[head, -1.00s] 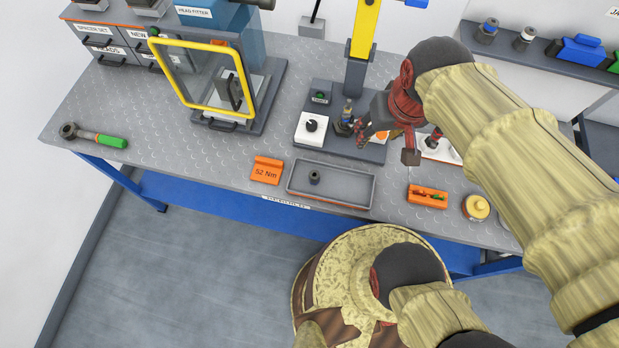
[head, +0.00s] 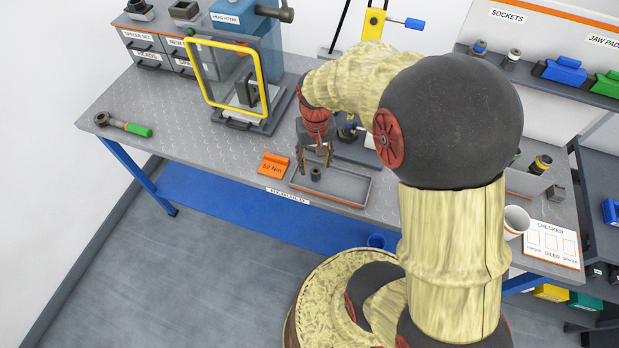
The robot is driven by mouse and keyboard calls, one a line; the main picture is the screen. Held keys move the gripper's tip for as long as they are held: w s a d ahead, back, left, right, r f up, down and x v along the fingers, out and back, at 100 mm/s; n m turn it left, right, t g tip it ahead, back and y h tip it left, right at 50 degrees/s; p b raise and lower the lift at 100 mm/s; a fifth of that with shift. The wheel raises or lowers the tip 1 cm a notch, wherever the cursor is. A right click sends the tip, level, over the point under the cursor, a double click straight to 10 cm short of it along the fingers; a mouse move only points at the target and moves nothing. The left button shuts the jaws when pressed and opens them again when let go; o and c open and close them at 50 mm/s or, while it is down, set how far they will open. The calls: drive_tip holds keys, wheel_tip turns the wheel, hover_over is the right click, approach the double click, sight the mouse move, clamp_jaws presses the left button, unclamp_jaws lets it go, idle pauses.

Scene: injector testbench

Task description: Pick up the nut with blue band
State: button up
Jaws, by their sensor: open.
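A small dark grey nut (head: 316,175) stands in the shallow grey tray (head: 345,200) at the bench's front edge. I cannot make out a blue band on it. My gripper (head: 315,164) is open and points down, its fingertips around or just above this nut; whether they touch it I cannot tell. On the back right shelf stands a dark socket-like piece with a blue band (head: 479,48), far from my gripper. Beside it is a similar piece with a pale band (head: 514,55).
An orange "52 Nm" block (head: 273,165) sits left of the tray. A yellow-framed guard (head: 205,108) stands behind left. A green-handled wrench (head: 123,125) lies at far left. A white cup (head: 514,222) stands at right. My arm hides much of the bench's right half.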

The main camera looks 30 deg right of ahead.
sight(316, 172)
wheel_tip(316, 172, down, 6)
drive_tip(key=shift+s+d+f+b, duration=0.1)
drive_tip(key=shift+s+d+b, duration=0.05)
drive_tip(key=shift+b, duration=0.75)
drive_tip(key=shift+c, duration=1)
clamp_jaws()
